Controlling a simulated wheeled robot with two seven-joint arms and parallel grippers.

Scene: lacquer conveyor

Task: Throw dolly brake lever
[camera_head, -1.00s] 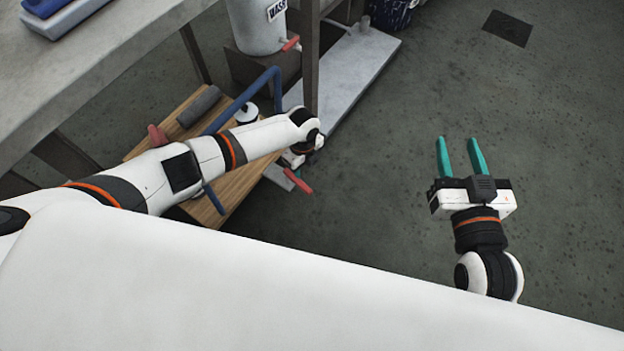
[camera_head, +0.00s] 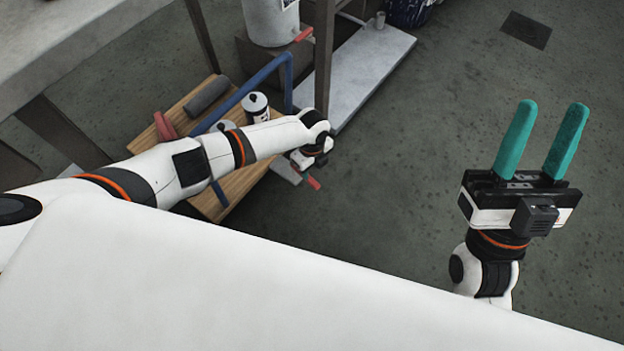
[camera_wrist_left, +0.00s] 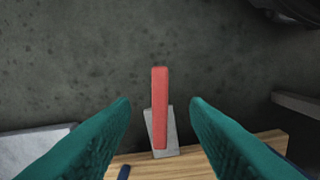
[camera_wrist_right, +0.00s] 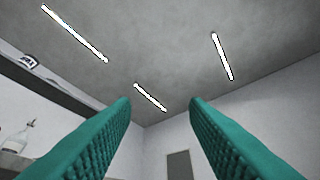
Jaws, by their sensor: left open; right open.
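The red brake lever (camera_wrist_left: 160,105) stands out from a grey plate (camera_wrist_left: 163,138) at the edge of the wooden dolly (camera_wrist_left: 125,168). In the left wrist view the lever lies between my open left fingers (camera_wrist_left: 160,108), touching neither. In the head view, the lever's red end (camera_head: 314,184) shows just below my left gripper (camera_head: 318,160), whose fingers are mostly hidden. The dolly (camera_head: 243,184) has a blue handle (camera_head: 262,80).
Cans (camera_head: 257,106), a dark roll (camera_head: 207,96) and a red item (camera_head: 165,127) sit on the dolly. A white drum (camera_head: 270,22) and a pale low platform (camera_head: 375,75) stand behind it. The floor (camera_head: 420,130) on the right is clear.

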